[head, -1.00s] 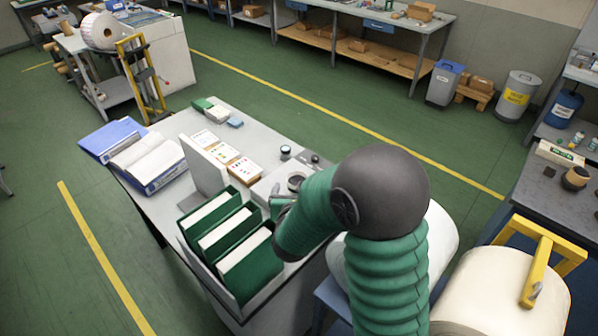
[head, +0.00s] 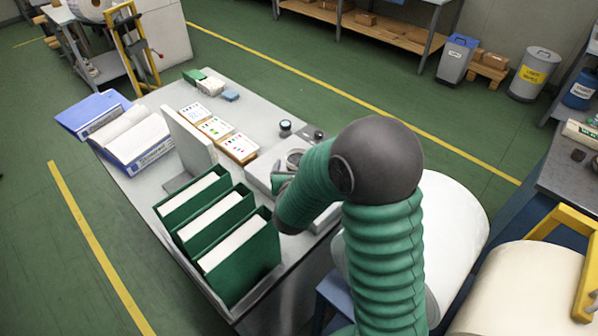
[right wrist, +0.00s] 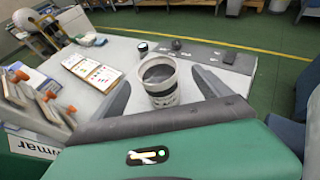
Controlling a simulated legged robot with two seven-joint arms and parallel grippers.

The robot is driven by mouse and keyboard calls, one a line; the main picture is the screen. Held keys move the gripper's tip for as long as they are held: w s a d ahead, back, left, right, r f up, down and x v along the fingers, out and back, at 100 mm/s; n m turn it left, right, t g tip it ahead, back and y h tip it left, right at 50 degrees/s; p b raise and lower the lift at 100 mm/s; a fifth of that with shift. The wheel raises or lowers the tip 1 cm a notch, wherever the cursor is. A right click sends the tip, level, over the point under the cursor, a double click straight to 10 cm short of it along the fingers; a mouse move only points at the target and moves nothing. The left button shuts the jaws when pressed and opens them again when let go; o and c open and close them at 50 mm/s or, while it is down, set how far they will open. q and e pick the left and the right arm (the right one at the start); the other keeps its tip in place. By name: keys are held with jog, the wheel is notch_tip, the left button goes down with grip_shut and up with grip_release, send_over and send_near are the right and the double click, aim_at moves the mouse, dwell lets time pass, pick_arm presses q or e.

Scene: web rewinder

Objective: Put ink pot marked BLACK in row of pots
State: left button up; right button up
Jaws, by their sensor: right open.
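A pale round pot (right wrist: 158,78) with a dark inside and a blurred dark label stands upright in the right wrist view. My left gripper is out of view. I cannot make out a row of pots.
Green binders (head: 217,225), a blue binder (head: 147,165) and colour cards (head: 214,127) crowd the grey bench (head: 255,98). Two small dark-topped items (head: 285,128) sit beyond the pot. A white roll (head: 455,225) lies close right of my arm.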

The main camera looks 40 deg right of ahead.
aim_at(298, 153)
jog(key=x, duration=0.4)
jog(key=shift+w+r+p, duration=0.1)
jog(key=shift+r+p, duration=0.05)
jog(key=shift+p, duration=0.15)
jog(key=shift+w+a, duration=0.15)
jog(key=shift+w, duration=0.2)
jog(key=shift+d+f, duration=0.3)
jog(key=shift+d, duration=0.1)
jog(key=c, duration=0.8)
jog(key=shift+a+r, duration=0.15)
grip_shut()
